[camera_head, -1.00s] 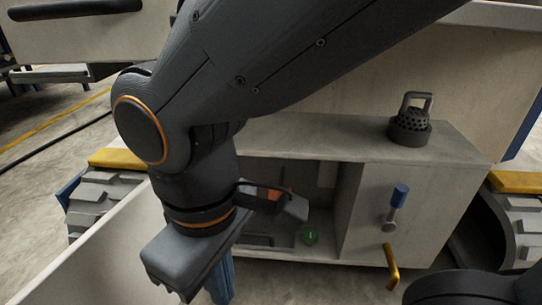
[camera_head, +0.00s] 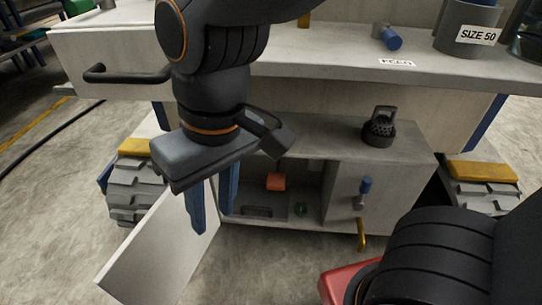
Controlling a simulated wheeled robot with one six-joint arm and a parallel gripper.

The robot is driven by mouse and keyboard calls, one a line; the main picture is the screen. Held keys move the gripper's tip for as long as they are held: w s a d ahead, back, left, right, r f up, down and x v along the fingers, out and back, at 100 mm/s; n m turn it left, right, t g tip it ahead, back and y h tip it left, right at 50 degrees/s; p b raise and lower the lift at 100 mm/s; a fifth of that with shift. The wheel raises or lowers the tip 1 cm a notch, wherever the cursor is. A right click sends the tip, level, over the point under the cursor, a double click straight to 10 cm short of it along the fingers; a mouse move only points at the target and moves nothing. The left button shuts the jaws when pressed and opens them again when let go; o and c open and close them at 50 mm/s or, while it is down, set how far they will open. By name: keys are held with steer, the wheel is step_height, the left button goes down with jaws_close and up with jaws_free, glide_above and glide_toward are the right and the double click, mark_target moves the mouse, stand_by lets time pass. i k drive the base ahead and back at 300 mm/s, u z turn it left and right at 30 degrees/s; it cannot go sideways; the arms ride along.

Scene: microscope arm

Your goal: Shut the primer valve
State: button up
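A small valve with a blue grip (camera_head: 366,185) on a grey stem sits on the front panel of the low cabinet, right of its opening. The blue grip points up. A bent yellow spout (camera_head: 361,235) hangs below it. A second blue-ended grey piece (camera_head: 391,39) lies on the upper counter, behind a label that seems to read FEED. I cannot tell which is the primer valve. My gripper (camera_head: 212,218) points down, left of the cabinet opening and over the open door. Its two blue fingers are apart, with nothing seen between them.
The cabinet door (camera_head: 155,250) hangs open at the lower left. An orange block (camera_head: 276,182) and a green item (camera_head: 301,209) are inside the opening. A drawer with a black handle (camera_head: 125,75) juts out at the upper left.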

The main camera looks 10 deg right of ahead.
mark_target(300, 208)
steer(key=u, duration=1.45)
steer(key=k, duration=1.05)
steer(key=z, duration=1.9)
steer(key=i, duration=0.5)
steer(key=z, duration=0.05)
